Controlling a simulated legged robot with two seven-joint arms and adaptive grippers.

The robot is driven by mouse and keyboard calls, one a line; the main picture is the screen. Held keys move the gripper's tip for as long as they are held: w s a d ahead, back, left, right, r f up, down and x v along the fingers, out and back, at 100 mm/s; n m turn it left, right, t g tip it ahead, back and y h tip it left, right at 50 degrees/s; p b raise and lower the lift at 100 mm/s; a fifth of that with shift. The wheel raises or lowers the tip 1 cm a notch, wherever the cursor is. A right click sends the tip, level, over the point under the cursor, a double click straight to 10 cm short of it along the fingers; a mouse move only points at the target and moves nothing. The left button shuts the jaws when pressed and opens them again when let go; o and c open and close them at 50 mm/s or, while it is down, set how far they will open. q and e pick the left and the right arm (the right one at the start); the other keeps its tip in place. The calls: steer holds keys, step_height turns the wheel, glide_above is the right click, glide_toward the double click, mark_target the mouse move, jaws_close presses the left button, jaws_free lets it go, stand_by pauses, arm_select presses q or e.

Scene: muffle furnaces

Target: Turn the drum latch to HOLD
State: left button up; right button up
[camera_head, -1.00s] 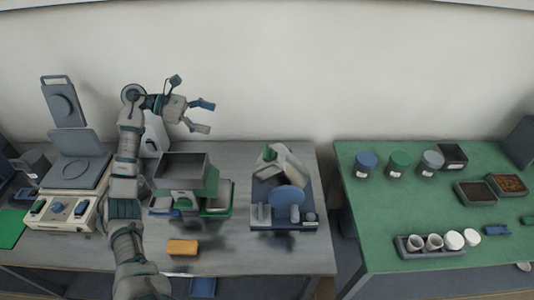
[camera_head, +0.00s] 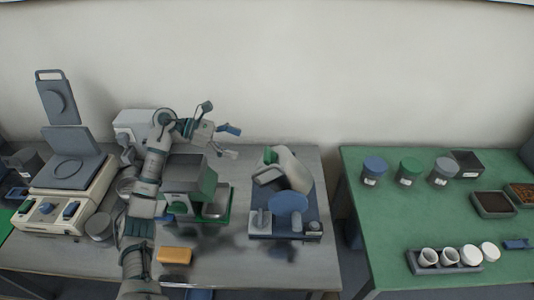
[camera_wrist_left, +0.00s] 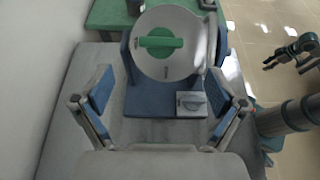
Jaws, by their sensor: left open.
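The drum unit (camera_head: 290,172) stands on a blue base near the right end of the grey table. In the left wrist view its round pale drum face (camera_wrist_left: 165,66) carries a green bar-shaped latch handle (camera_wrist_left: 160,42), lying about level across the face. The markings around it are too small to read. My left gripper (camera_head: 230,141) is open and empty, up and left of the drum unit in the head view. In the left wrist view its blue-padded fingers (camera_wrist_left: 163,103) stand apart on either side, with the drum between and beyond them. My right gripper (camera_wrist_left: 288,54) shows small at the far right there.
A grey box-shaped unit (camera_head: 184,172) with green parts stands under my left arm. A yellow block (camera_head: 175,255) lies near the front edge. A green table (camera_head: 400,215) with jars and trays stands to the right, across a gap.

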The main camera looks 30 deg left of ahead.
mark_target(266, 153)
arm_select(q)
steer(key=x, duration=1)
steer(key=shift+d+f, duration=0.1)
steer(key=c, duration=1.2)
